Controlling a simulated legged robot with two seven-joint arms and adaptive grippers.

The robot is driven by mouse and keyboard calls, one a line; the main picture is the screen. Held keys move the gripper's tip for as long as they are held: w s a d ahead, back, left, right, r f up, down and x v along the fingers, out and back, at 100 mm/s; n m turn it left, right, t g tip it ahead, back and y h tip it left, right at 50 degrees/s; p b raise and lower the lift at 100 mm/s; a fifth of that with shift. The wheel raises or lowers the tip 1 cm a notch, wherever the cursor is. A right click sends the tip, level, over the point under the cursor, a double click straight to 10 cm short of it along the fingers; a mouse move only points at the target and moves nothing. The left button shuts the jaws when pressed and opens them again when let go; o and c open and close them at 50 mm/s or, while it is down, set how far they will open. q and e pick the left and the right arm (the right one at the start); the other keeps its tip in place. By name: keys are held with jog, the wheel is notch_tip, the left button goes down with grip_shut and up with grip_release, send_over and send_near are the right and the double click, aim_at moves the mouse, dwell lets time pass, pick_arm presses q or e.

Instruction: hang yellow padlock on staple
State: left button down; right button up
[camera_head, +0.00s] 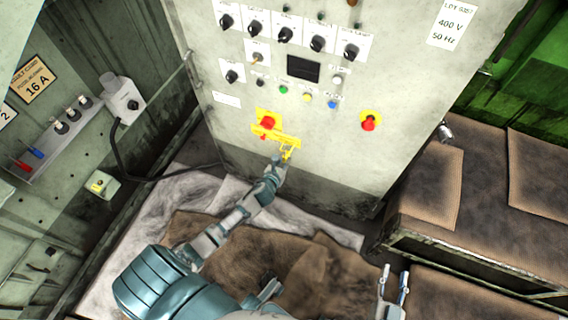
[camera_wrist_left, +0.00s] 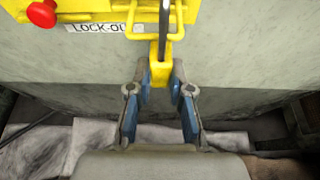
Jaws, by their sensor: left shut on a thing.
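The yellow padlock (camera_wrist_left: 160,73) is between the fingertips of my left gripper (camera_wrist_left: 163,80) in the left wrist view, its grey shackle pointing up. My left gripper (camera_head: 279,163) is shut on it, in front of the cabinet's lower front; the padlock (camera_head: 287,153) looks small in the head view. The yellow wire staple (camera_wrist_left: 133,32) sticks out below the yellow lock-out plate (camera_wrist_left: 100,8). The shackle overlaps the staple in the picture; I cannot tell whether it passes through. My right gripper (camera_head: 394,284) is open and empty at the lower right of the head view.
The grey cabinet (camera_head: 225,125) carries knobs, buttons and a red knob (camera_head: 268,122) on the yellow plate. Another red knob (camera_head: 369,122) sits to its right. A brown padded bench (camera_head: 430,185) stands at the right. A cable (camera_head: 150,178) runs at the left.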

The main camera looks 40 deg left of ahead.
pick_arm(q)
notch_tip(320, 180, down, 3)
jog(key=shift+a+r+b, duration=0.1)
jog(key=shift+b, duration=0.6)
jog(key=c, duration=1.1)
grip_release()
jog(key=shift+a, duration=0.2)
jog(key=shift+o, duration=0.6)
jog(key=shift+a, duration=0.15)
jog(key=v, duration=1.2)
pick_arm(e)
jog(key=r+t, duration=0.1)
jog(key=r, duration=0.1)
jog(key=a+r+t, duration=0.1)
jog(key=t, duration=0.1)
jog(key=shift+w+a+r+y, duration=0.1)
jog(key=shift+w+r+y, duration=0.05)
jog(key=shift+r+y, duration=0.25)
